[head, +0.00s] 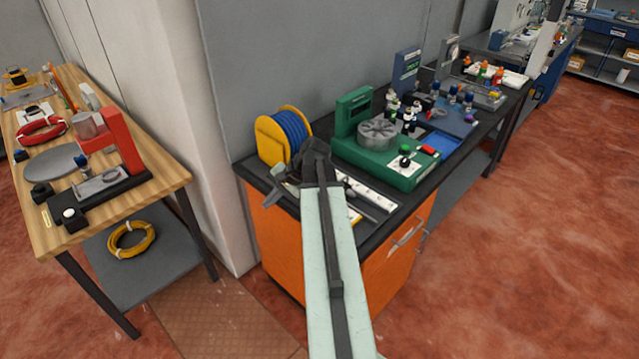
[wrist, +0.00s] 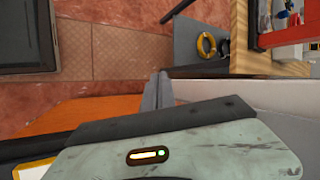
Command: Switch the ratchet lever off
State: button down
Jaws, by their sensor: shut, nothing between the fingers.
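I cannot tell for sure which part is the ratchet lever. A green machine (head: 383,171) with a grey notched wheel (head: 377,134) stands on the black-topped bench in the head view. A black knob with a green top (head: 405,157) is at its front. My gripper (head: 271,197) is at the left end of this bench, left of the machine and apart from it. Its grey fingers look shut and empty. They also show in the wrist view (wrist: 157,82), beyond my pale wrist housing. My arm hides part of the bench top.
A yellow spool of blue cable (head: 266,140) stands close behind my gripper. A white strip (head: 368,192) lies right of my arm. The orange cabinet (head: 275,247) is below. A wooden table (head: 165,178) stands at the left across a gap, with a red press (head: 122,138).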

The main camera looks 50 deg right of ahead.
jog(key=s+d+r+m+t, duration=0.1)
jog(key=s+d+m+t, duration=0.1)
jog(key=d, duration=0.5)
jog(key=s+d+r+m+t+h+b, duration=0.1)
jog(key=s+d+r+m, duration=0.1)
jog(key=s+d+m, duration=0.2)
jog(key=s+d+r+m+t+h, duration=0.1)
jog(key=s+d+m+t, duration=0.1)
jog(key=s+d, duration=0.4)
jog(key=d+m, duration=0.1)
jog(key=d, duration=0.3)
jog(key=shift+s+d+r+t, duration=0.25)
jog(key=shift+d+r+t, duration=0.05)
jog(key=shift+d+r, duration=0.1)
jog(key=b+x, duration=0.5)
jog(key=x, duration=0.5)
jog(key=shift+f+b, duration=0.1)
jog(key=shift+b, duration=0.25)
